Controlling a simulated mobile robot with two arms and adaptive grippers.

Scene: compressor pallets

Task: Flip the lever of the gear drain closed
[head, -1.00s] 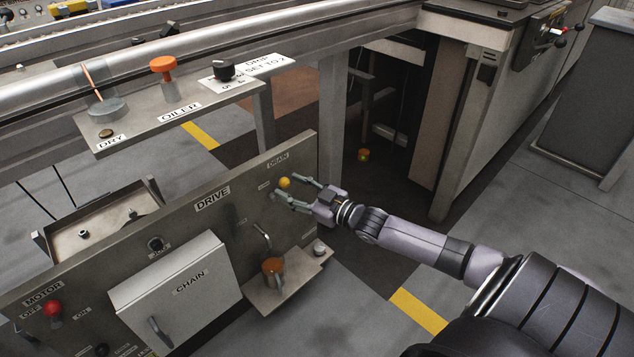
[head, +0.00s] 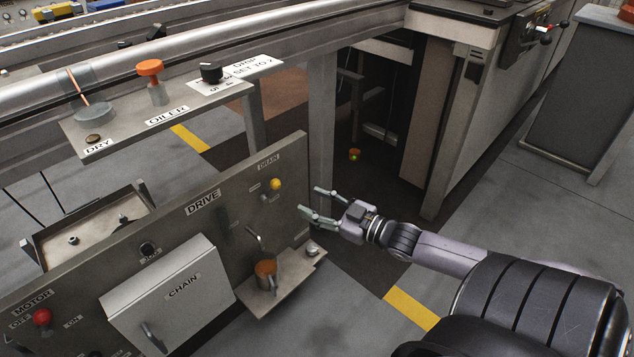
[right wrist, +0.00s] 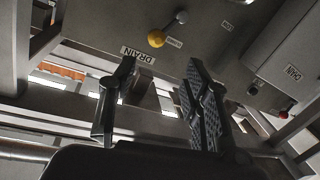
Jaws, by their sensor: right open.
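The gear drain lever has a yellow ball knob (head: 275,184) and sits on the grey DRIVE panel (head: 222,222), below the DRAIN label. In the right wrist view, the yellow knob (right wrist: 156,39) is on a short arm running up and right to its pivot. A small label lies beside the knob, too small to read surely. My right gripper (head: 311,200) is open and empty, to the right of the knob and apart from it. In the right wrist view, its two fingers (right wrist: 161,64) are spread below the knob with nothing between them. My left gripper is not in view.
The OILER shelf (head: 160,112) is above. A metal post (head: 321,120) stands behind my gripper. Open floor lies right of the panel.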

